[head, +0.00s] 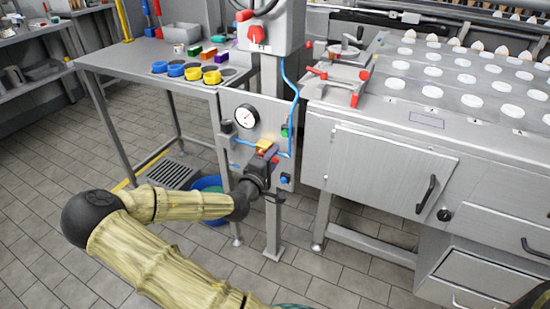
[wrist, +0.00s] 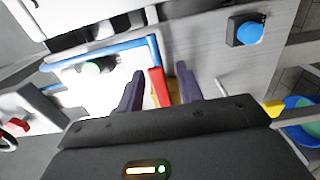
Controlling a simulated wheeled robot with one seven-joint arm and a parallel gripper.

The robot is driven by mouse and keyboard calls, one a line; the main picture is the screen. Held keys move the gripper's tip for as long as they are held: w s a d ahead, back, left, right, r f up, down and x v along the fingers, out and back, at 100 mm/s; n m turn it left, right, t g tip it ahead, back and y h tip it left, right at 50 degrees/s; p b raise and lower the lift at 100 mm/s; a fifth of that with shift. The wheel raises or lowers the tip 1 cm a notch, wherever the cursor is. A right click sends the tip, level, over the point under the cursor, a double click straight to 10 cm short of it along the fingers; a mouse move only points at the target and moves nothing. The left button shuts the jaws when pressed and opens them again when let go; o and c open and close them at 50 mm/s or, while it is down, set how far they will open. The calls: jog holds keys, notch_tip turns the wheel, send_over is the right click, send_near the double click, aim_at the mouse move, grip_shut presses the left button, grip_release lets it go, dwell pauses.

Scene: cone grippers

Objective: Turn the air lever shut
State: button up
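The air lever is a red handle that shows between my fingertips in the wrist view (wrist: 158,88). In the head view a bit of red (head: 275,158) shows at my gripper's tip, beside a brass-yellow valve body (head: 264,145) on the grey panel. Yellow also shows just right of the lever in the wrist view. My gripper (wrist: 160,88) is open, with one dark finger on each side of the lever and narrow gaps visible. In the head view my gripper (head: 265,158) reaches the panel and hides much of the lever.
The panel carries a round gauge (head: 246,116), a green button (head: 285,131), a blue knob (wrist: 247,30) and a blue hose (head: 291,100). A blue bucket (head: 208,186) stands on the floor below. A steel machine (head: 385,165) is at right, a table (head: 130,62) at left.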

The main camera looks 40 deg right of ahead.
jog(key=shift+x, duration=0.8)
grip_shut()
jog(key=shift+w, duration=0.1)
